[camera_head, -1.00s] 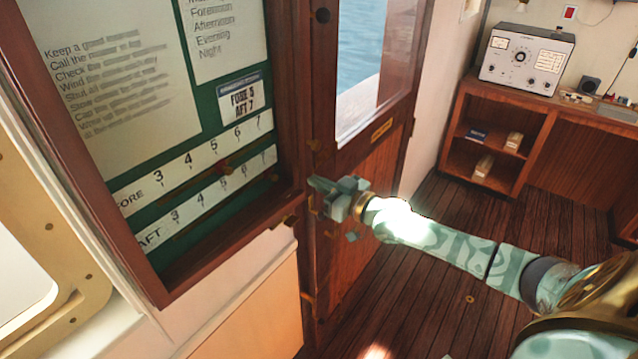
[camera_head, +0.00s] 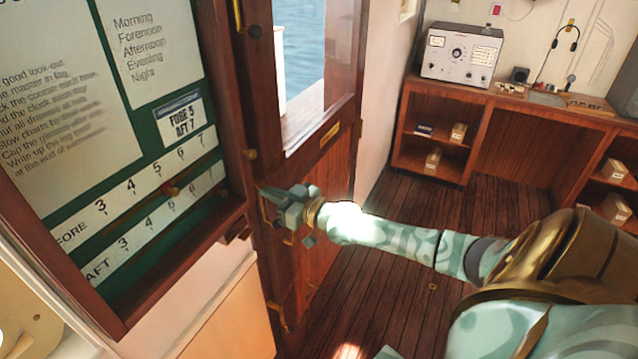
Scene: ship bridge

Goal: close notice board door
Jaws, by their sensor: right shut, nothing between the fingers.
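The notice board (camera_head: 150,128), green with white papers and number strips, fills the left of the view in a dark wooden frame (camera_head: 190,258). A small brass knob (camera_head: 250,154) shows at the frame's right edge. I cannot tell how far the board's door stands open, or which edge belongs to it. My right gripper (camera_head: 272,196) is shut and empty, just right of the frame's lower right corner, in front of the wooden cabin door. Whether it touches anything is unclear. My left gripper is out of view.
A wooden cabin door (camera_head: 318,195) with a window onto the sea stands behind my right gripper. A wooden desk (camera_head: 530,110) with shelves bears a grey instrument (camera_head: 462,55) at the back right. The plank floor (camera_head: 400,290) between is clear.

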